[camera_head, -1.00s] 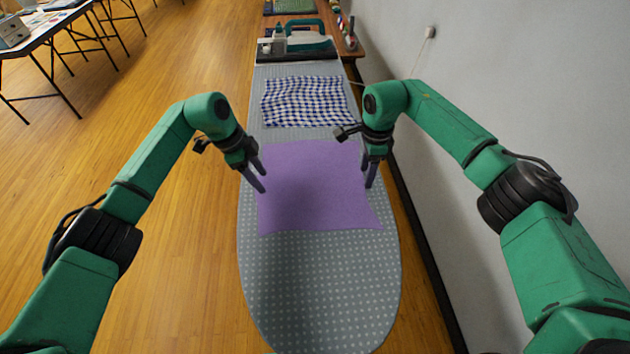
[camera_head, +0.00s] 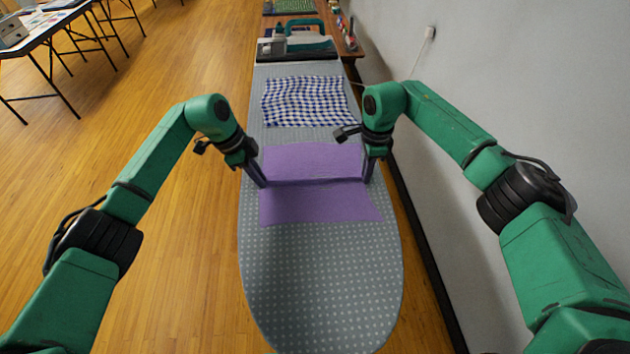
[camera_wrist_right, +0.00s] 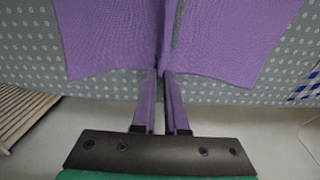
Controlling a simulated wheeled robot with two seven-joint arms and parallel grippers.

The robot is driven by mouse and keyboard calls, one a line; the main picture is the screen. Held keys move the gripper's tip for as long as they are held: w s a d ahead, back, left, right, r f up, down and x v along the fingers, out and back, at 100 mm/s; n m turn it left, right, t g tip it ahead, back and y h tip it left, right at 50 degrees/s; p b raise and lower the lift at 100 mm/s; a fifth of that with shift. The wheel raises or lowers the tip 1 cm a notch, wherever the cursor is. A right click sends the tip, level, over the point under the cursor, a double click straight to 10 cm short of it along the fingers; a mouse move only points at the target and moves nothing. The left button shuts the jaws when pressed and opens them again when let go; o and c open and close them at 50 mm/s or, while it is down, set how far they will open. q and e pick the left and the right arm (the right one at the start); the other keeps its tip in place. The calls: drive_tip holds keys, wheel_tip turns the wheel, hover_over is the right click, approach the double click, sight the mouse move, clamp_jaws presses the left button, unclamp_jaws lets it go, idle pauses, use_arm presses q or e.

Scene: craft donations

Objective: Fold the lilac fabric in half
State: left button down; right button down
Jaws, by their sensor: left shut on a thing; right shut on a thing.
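The lilac fabric (camera_head: 320,207) lies across the middle of the ironing board, with a raised ridge running left to right through its middle. The far part and the near part lie to either side of this ridge. My left gripper (camera_head: 264,185) is shut on the fabric at the left end of the ridge. My right gripper (camera_head: 366,182) is shut on it at the right end. In the right wrist view, the fabric (camera_wrist_right: 105,35) spreads to both sides of my right gripper (camera_wrist_right: 163,72), and a narrow grey gap shows beside the pinched ridge. The exact grip is partly hidden.
The grey dotted ironing board (camera_head: 320,275) is bare in front of the fabric. A blue-and-white checked cloth (camera_head: 305,101) lies just behind it. A wall (camera_head: 480,80) runs close along the right.

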drive_tip(key=shift+f, duration=0.1)
